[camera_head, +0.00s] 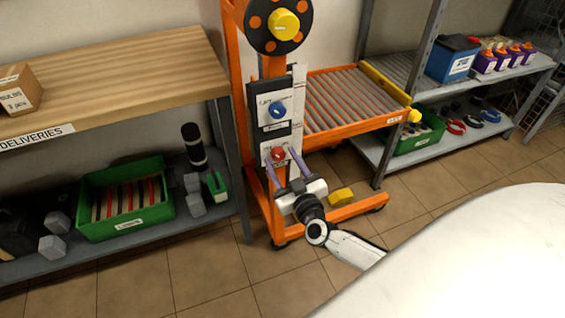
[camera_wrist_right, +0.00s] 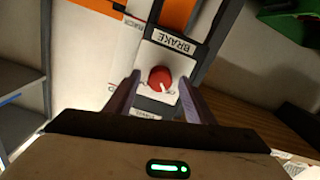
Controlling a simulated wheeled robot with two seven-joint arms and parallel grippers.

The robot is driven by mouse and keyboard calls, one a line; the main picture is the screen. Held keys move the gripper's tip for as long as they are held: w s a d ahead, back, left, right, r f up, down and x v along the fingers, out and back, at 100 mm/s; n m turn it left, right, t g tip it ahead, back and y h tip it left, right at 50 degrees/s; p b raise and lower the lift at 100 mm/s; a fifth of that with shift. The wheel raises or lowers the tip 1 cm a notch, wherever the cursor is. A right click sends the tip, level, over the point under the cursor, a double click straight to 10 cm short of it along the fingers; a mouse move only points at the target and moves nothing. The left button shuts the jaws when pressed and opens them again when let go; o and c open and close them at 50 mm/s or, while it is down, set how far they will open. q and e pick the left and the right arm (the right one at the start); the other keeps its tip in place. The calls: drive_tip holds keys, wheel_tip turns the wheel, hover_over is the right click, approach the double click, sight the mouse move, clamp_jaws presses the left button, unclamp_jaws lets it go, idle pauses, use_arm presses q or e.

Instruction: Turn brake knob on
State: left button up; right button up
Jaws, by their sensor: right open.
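The brake knob (camera_head: 278,154) is a small red knob on a white plate, low on the panel of an orange lift cart. In the right wrist view the red knob (camera_wrist_right: 160,78) sits under a label reading BRAKE, with a pale pointer mark at its lower edge. My right gripper (camera_head: 286,158) is open, its purple-grey fingers reaching up toward the knob, one on each side in the picture. In the wrist view the open fingers (camera_wrist_right: 160,92) flank the knob with gaps; I see no contact. My left gripper is not in view.
A blue knob (camera_head: 277,109) sits above on the same panel (camera_head: 298,100). A yellow hub (camera_head: 284,24) tops the cart. A roller bed (camera_head: 350,100) extends right. A shelf with a green crate (camera_head: 125,222) stands left; another shelf (camera_head: 400,142) stands right.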

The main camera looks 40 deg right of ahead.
drive_tip(key=c, duration=1.1)
drive_tip(key=shift+o, duration=0.2)
